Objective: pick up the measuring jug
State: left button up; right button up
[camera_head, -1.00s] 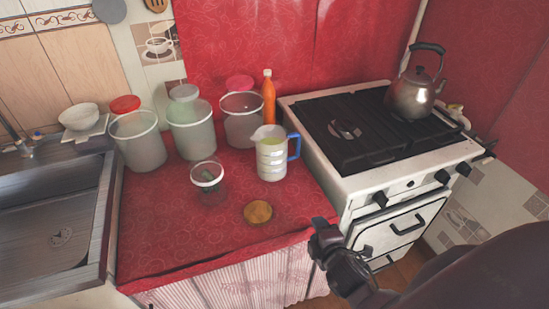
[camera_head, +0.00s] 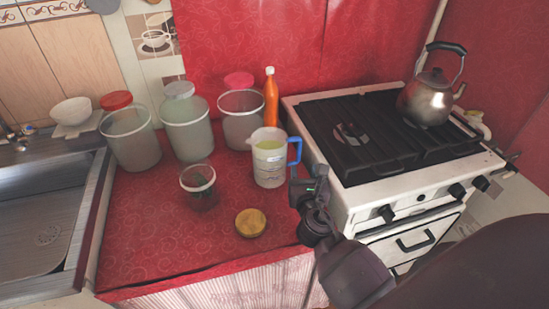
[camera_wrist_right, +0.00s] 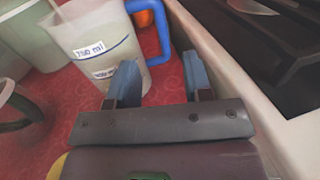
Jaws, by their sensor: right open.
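The measuring jug (camera_head: 268,163) is a translucent white jug with a blue handle. It stands upright on the red oilcloth counter, left of the stove. In the right wrist view the jug (camera_wrist_right: 97,42) shows printed volume labels, and its blue handle is on the right. My right gripper (camera_head: 308,176) is just right of and in front of the jug, near the handle. In the wrist view its two fingers (camera_wrist_right: 162,84) are apart, with nothing held between them. The left finger overlaps the jug's lower side in the picture; I cannot tell whether they touch. My left gripper is not in view.
Several lidded jars, such as one with a red lid (camera_head: 130,137), and an orange bottle (camera_head: 270,99) stand behind. A small glass (camera_head: 199,187) and a yellow round lid (camera_head: 250,223) are left of the gripper. A stove (camera_head: 390,130) with a kettle (camera_head: 428,98) is right.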

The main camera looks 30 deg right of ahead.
aim_at(299, 149)
jog(key=shift+b+x, duration=0.4)
jog(key=shift+x, duration=4.25)
jog(key=shift+s+f, duration=0.1)
jog(key=shift+f, duration=0.1)
grip_shut()
jog(key=shift+r, duration=0.1)
